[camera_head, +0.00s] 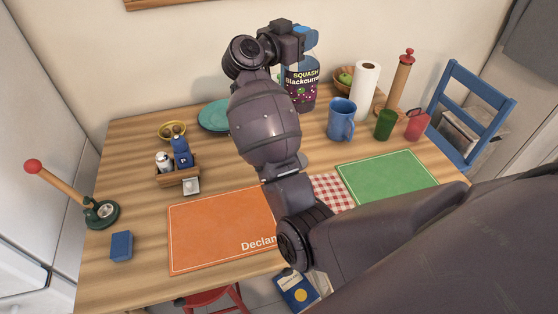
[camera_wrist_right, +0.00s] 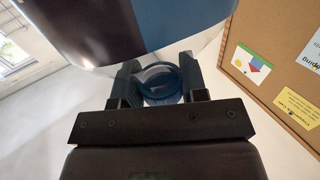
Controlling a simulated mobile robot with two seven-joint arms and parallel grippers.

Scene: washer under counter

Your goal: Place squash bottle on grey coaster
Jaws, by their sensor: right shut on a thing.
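The squash bottle (camera_head: 302,88), dark purple with a "SQUASH Blackcurrant" label and a blue top, is at the back of the table, upright. My right gripper (camera_head: 303,38) is shut at its blue top, which also shows between the fingers in the wrist view (camera_wrist_right: 160,82). I cannot tell whether its base touches the table. A greyish round edge (camera_head: 304,160), probably the grey coaster, shows beside my right arm, which hides most of it. My left gripper is not in view.
A blue mug (camera_head: 341,120), paper roll (camera_head: 365,88), green cup (camera_head: 385,125) and red cup (camera_head: 417,126) stand right of the bottle. A teal plate (camera_head: 212,116) lies left of it. Orange (camera_head: 215,225) and green (camera_head: 385,178) mats lie in front. Bare wood shows at the left.

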